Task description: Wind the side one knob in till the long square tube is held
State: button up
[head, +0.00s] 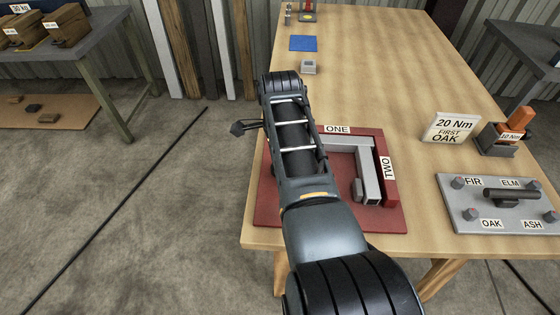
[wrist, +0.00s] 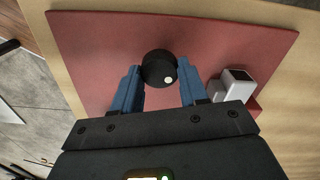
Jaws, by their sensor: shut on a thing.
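The red clamping fixture (head: 268,205) lies on the wooden table, with its raised sides labelled ONE (head: 338,129) and TWO (head: 387,167). A pale grey square tube (head: 345,142) lies along side ONE, partly behind my arm. Another grey tube (head: 371,178) runs along side TWO, its open end toward the front. I cannot tell which is the longer. In the wrist view my gripper (wrist: 160,73) is shut on a round black knob (wrist: 156,70) with a white dot, one blue finger on each side. A pale tube end (wrist: 240,78) shows to its right. My arm hides gripper and knob in the head view.
A small grey block (head: 358,189) stands beside the tube along side TWO. A grey plate (head: 500,207) with several labelled studs and a dark handle lies to the right. Behind it stand a 20 Nm sign (head: 451,129) and a dark holder (head: 500,143). The table's middle is clear.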

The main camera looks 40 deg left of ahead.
jog(key=shift+w+r+m, duration=0.1)
jog(key=shift+m, duration=0.2)
jog(key=o, duration=1.1)
jog(key=shift+c, duration=0.2)
jog(key=shift+r, duration=3.85)
